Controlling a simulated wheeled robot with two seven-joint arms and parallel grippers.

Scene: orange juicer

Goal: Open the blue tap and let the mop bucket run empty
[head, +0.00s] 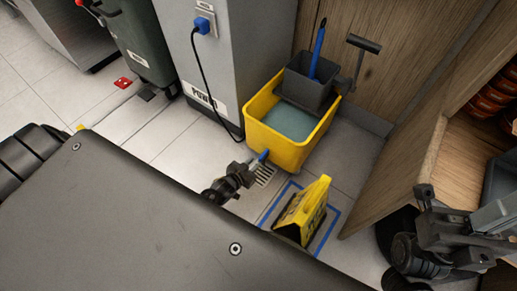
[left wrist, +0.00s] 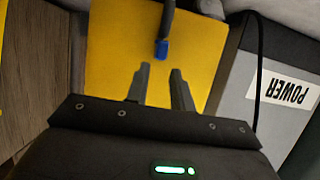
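The yellow mop bucket (head: 287,149) stands on the floor with grey-blue water (head: 288,120) in it. A blue tap (head: 263,156) sits low on its front; it also shows in the left wrist view (left wrist: 161,49) against the yellow wall, below a dark rod. My left gripper (head: 254,165) is close in front of the tap. In the left wrist view its two fingers (left wrist: 159,70) are apart and empty, with the blue piece just beyond the tips. My right gripper (head: 432,205) is at the right by the wooden cabinet; its finger gap is unclear.
A floor drain (head: 265,176) lies below the tap. A yellow floor sign (head: 308,208) stands in a blue-taped square. A dark wringer (head: 304,87) sits on the bucket. A grey power cabinet (head: 235,60) with a hanging cord is behind left.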

